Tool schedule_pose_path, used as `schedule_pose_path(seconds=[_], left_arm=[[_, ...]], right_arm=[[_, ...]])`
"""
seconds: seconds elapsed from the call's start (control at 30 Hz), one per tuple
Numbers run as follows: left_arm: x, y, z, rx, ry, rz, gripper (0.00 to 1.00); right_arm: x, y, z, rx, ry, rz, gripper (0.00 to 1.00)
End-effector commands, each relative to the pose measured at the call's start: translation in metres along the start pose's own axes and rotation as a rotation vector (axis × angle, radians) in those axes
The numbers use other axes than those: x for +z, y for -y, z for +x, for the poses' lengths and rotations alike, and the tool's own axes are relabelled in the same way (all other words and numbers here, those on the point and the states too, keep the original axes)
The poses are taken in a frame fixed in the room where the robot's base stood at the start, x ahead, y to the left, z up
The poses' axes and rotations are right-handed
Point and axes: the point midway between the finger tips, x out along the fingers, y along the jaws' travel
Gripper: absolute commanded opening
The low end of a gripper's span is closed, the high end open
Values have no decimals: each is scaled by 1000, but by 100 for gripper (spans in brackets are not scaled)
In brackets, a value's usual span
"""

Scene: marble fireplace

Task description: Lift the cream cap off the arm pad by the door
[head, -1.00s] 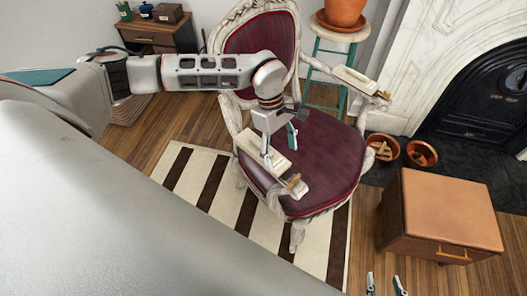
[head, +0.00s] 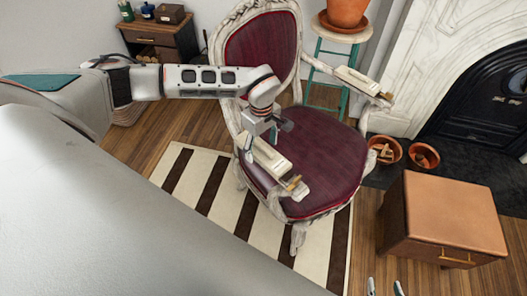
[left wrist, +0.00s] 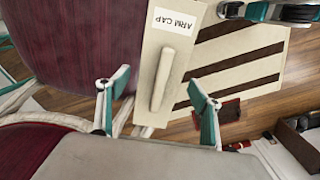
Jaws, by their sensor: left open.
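A cream cap (head: 268,160) with a raised ridge lies on the near arm of the red chair (head: 318,150). In the left wrist view the cap (left wrist: 152,55) carries an "ARM CAP" label and its long ridge (left wrist: 163,80). My left gripper (head: 262,144) is open just above this cap. In the left wrist view its fingertips (left wrist: 158,80) stand on either side of the ridge, with nothing between them but the cap below. A similar cream cap (head: 357,83) lies on the far arm. My right gripper (head: 384,287) shows only its spread fingertips at the bottom edge. No door is visible.
A brown leather-topped stool (head: 450,207) with a drawer stands right of the chair. Two clay pots (head: 424,155) sit by the marble fireplace (head: 450,60). A green stool (head: 340,35) with a pot is behind. A striped rug (head: 222,190) lies at left.

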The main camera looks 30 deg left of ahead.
Motion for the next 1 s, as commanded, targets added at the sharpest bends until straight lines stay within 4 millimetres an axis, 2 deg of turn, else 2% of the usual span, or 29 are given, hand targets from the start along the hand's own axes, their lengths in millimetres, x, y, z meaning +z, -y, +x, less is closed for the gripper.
schedule_pose_path(seconds=[0.23,0.4,0.77,1.0], left_arm=[[0,-1,1,2,0,0,65],[0,0,1,2,0,0,24],[0,-1,-1,2,1,0,24],[0,-2,-22,5,0,1,24]], right_arm=[[-2,-2,0,2,-4,-1,40],[-3,-2,0,3,-5,-1,40],[-3,-2,0,3,-6,0,40],[-8,-2,-1,3,-10,2,40]])
